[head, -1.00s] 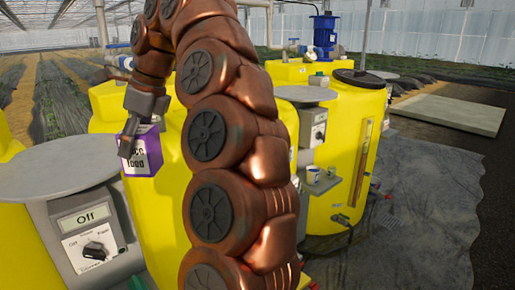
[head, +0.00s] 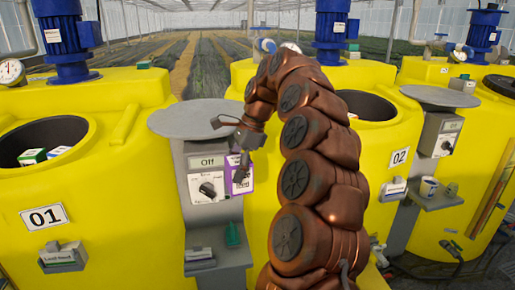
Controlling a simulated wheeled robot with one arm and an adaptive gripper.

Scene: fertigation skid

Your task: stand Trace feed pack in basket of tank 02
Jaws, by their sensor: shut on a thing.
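My gripper (head: 240,160) is shut on a purple and white pack (head: 242,181), which I take to be the Trace feed pack. It hangs in front of the grey control box between the two tanks, and the fingers and box partly hide its lettering. Yellow tank 02 (head: 380,215) stands right of the pack, its number plate (head: 400,158) showing right of my arm. Its dark round opening (head: 372,104) is partly behind my arm. I cannot make out a basket inside it.
Yellow tank 01 (head: 110,215) stands left, with small packs (head: 34,157) in its opening. A grey round plate (head: 190,117) tops the control box (head: 203,190), whose display reads Off. Blue motors (head: 333,30) rise behind.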

